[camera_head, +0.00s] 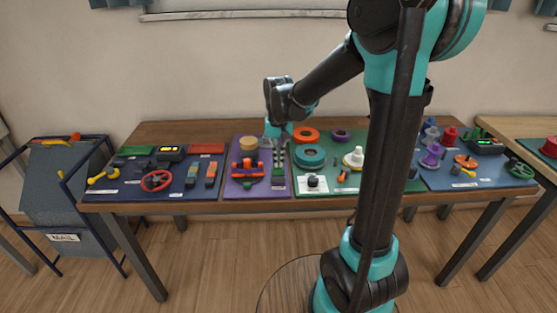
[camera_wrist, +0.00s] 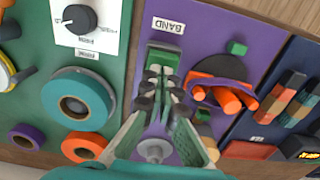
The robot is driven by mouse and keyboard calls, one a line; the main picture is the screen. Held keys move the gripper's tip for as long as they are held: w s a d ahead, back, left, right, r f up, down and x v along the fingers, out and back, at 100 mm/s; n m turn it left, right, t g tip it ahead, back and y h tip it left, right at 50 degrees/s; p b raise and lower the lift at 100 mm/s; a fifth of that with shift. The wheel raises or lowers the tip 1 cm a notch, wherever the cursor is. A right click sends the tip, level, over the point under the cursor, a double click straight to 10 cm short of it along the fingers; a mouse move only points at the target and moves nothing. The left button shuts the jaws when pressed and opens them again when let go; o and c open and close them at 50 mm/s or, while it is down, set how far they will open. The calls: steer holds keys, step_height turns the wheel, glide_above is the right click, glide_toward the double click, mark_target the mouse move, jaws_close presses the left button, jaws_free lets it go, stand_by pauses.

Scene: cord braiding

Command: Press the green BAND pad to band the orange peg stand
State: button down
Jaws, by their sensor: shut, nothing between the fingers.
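The green BAND pad (camera_wrist: 163,58) lies on the purple mat, below a white label reading BAND (camera_wrist: 168,25). It also shows in the head view (camera_head: 278,181). My gripper (camera_wrist: 160,78) is shut and empty, with its fingertips over the pad's near end in the wrist view. They hide part of it, and I cannot tell whether they touch it. My gripper (camera_head: 279,163) points down over the purple mat in the head view. The orange peg stand (camera_wrist: 228,101) is to the right of my fingers, with a dark purple curved edge around its pegs.
A small green block (camera_wrist: 237,48) lies beyond the peg stand. To the left, on the green mat, are a teal ring (camera_wrist: 101,97), an orange ring (camera_wrist: 97,145) and a black knob on a white plate (camera_wrist: 101,18). Colored blocks (camera_wrist: 285,95) stand on the blue mat at right.

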steer(key=shift+f, duration=1)
steer(key=shift+r, duration=0.1)
step_height(320, 180, up, 14)
stand_by(0.5)
steer(key=s+d+f, duration=0.2)
steer(key=s+f, duration=0.1)
steer(key=s+d+f+t, duration=0.1)
steer(key=s+d+f, duration=0.2)
steer(key=f, duration=0.1)
steer(key=s+d+f+t, duration=0.1)
steer(key=s+d+f, duration=0.2)
steer(key=f, duration=0.1)
steer(key=shift+d, duration=0.25)
steer(key=s+d+f+t, duration=0.2)
steer(key=s+d+f, duration=0.2)
steer(key=s+f, duration=0.4)
steer(key=shift+s, duration=0.55)
